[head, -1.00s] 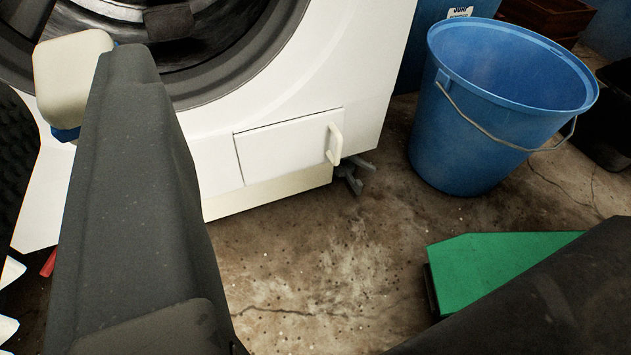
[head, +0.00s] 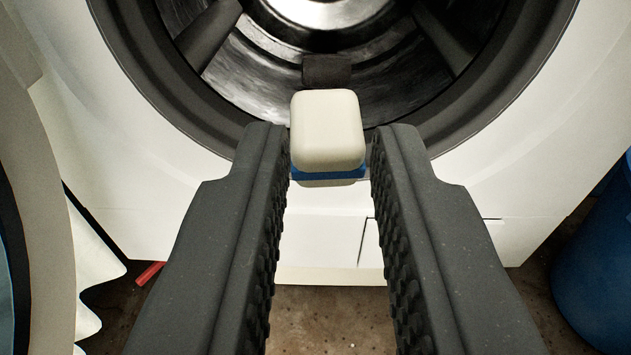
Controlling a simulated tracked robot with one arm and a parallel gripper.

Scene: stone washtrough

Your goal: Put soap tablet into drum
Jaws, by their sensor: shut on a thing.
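The soap tablet (head: 327,130), a rounded cream block with a blue layer underneath, sits between the tips of my gripper (head: 328,155). The two black ridged fingers are shut on it from both sides. The drum (head: 290,95) of the white washing machine is straight ahead, its round mouth open, with dark glossy metal inside. The tablet shows in front of the lower rim of the mouth; how far it is from the rim is hard to tell. A small dark block (head: 327,70) shows inside the drum just above the tablet.
The machine's open round door (head: 35,200) stands at the left edge. A blue bucket (head: 600,270) is on the floor at the right. A small red thing (head: 150,273) lies on the floor at lower left. The machine's white front (head: 480,235) fills the space below the mouth.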

